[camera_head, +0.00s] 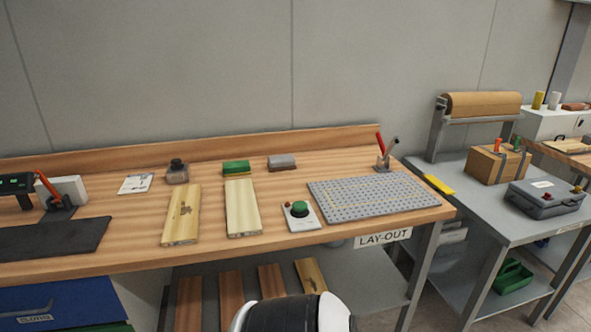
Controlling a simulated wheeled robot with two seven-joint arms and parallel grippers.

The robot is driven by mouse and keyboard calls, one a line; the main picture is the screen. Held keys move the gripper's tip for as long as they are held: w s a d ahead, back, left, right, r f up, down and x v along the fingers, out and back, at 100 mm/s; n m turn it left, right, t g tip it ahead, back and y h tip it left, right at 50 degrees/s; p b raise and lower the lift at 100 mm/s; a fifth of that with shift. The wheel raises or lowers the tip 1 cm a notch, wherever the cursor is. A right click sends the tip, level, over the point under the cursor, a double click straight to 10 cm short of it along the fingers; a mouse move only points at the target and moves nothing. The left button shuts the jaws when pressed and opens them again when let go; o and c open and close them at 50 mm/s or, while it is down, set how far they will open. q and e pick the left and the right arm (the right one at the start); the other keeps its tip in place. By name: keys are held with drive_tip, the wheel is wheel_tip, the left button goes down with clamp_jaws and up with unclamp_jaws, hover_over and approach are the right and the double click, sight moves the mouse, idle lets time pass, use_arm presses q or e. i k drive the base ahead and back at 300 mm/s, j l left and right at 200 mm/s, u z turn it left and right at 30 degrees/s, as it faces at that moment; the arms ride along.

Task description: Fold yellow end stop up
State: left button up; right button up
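A yellow bar (438,184), which looks like the yellow end stop, lies low along the left edge of the grey bench (470,210) at the right of the head view. It appears flat rather than raised; its hinge cannot be made out. Neither of my grippers is in view. A rounded white and black part of my own body shows at the bottom middle, well to the left of the yellow bar and nearer to me.
The wooden lay-out table (140,258) holds a grey perforated plate (372,195), a green-button box (300,214) and two pale boards. On the grey bench are a paper-roll stand (437,130), a cardboard box (498,165) and a grey case (545,198).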

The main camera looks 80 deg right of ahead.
sight(440, 186)
drive_tip(key=k+l+z, duration=0.15)
drive_tip(key=z, duration=0.35)
drive_tip(key=k+l+z, duration=0.2)
drive_tip(key=z, duration=0.3)
drive_tip(key=k+l+z, duration=0.1)
drive_tip(key=l+z, duration=0.15)
drive_tip(key=z, duration=0.25)
drive_tip(key=l+z, duration=0.3)
drive_tip(key=z, duration=0.2)
drive_tip(key=k+l, duration=0.05)
